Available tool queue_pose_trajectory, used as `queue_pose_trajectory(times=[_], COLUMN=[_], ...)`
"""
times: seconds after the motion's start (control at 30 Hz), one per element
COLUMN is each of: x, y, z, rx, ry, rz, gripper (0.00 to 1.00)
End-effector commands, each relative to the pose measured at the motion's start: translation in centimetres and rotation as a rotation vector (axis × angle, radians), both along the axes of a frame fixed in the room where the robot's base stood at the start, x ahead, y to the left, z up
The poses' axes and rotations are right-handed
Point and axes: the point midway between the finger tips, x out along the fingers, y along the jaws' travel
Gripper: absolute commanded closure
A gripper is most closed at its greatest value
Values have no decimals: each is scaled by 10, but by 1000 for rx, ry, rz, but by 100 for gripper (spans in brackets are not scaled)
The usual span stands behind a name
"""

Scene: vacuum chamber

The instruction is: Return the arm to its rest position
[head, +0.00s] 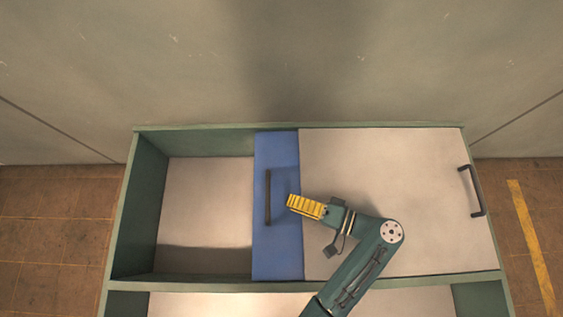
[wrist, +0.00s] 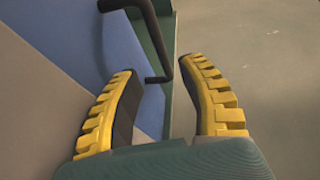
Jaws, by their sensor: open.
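My gripper (head: 291,205) has yellow ribbed fingers and is at the end of my green arm, in front of the cabinet in the head view. In the wrist view my gripper (wrist: 168,75) has its two fingers spread apart with nothing held between them. The dark handle (head: 268,198) of the blue sliding door (head: 277,250) is just left of the fingertips in the head view. In the wrist view the handle (wrist: 148,35) shows beyond the fingertips, apart from them as far as I can tell.
A green-framed cabinet (head: 200,283) stands against a grey wall. Its left side is open and looks empty. A pale door (head: 400,170) with a dark handle (head: 472,191) covers the right side and overlaps the blue door. A lower compartment shows along the bottom edge.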

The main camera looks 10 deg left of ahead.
Motion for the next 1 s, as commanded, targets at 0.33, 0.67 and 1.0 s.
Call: queue_pose_trajectory(times=[0.33, 0.67, 1.0], x=[0, 1, 71], y=[-1, 9, 79], z=[0, 14, 177], rx=[0, -2, -384], ry=[0, -4, -296], rz=[1, 29, 162], gripper=[59, 59, 59])
